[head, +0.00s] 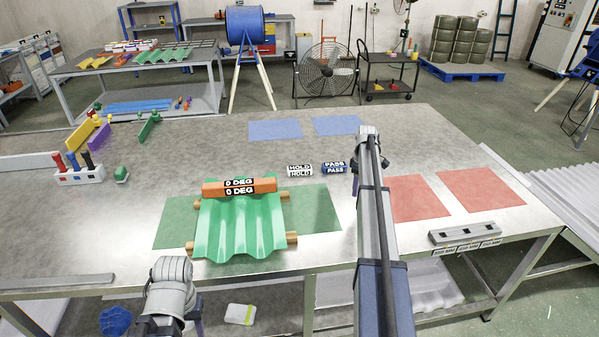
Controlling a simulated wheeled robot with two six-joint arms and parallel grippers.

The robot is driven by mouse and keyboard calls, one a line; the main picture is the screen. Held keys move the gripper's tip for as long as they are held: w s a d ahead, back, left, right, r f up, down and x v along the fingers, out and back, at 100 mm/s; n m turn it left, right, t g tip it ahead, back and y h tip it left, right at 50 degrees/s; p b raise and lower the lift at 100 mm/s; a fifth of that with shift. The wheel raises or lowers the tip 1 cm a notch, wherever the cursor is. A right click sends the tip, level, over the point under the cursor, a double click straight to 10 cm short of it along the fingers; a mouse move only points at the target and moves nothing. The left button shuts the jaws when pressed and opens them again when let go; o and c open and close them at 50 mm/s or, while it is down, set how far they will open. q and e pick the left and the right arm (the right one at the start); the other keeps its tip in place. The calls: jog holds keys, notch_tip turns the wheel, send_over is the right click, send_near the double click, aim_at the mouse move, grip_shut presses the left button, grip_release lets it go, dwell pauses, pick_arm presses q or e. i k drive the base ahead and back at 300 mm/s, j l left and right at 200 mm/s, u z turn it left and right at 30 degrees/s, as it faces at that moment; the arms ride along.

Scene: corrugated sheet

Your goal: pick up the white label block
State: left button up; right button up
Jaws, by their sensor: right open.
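The white label block (299,171) lies on the grey metal table, right of the green corrugated sheet. It bears dark HOLD lettering. A blue label block marked PASS (334,168) lies just to its right. My right arm reaches forward over the table, and my right gripper (369,134) is at its far end, open, beyond and to the right of both blocks. The gripper is apart from the white block; its fingers are hard to make out. Part of my left arm shows at the bottom left, but its gripper does not show.
The green corrugated sheet (239,226) rests on wooden bars with an orange 0 DEG block (240,187) on top. Red mats (482,192) and a grey slotted bar (465,233) lie at right. A white holder (80,176) with coloured handles stands at left. Blue mats (275,130) lie behind.

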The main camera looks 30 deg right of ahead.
aim_at(300, 170)
jog(key=l+u, duration=0.2)
jog(key=l, duration=0.25)
jog(key=l+u, duration=0.25)
jog(key=l, duration=0.15)
jog(key=l+u, duration=0.2)
jog(key=l, duration=0.25)
jog(key=k+l+u, duration=0.2)
jog(key=l, duration=0.2)
jog(key=l+u, duration=0.25)
jog(key=l, duration=0.15)
jog(key=k+l+u, duration=0.2)
jog(key=l, duration=0.15)
jog(key=k+l+u, duration=0.2)
jog(key=l, duration=0.15)
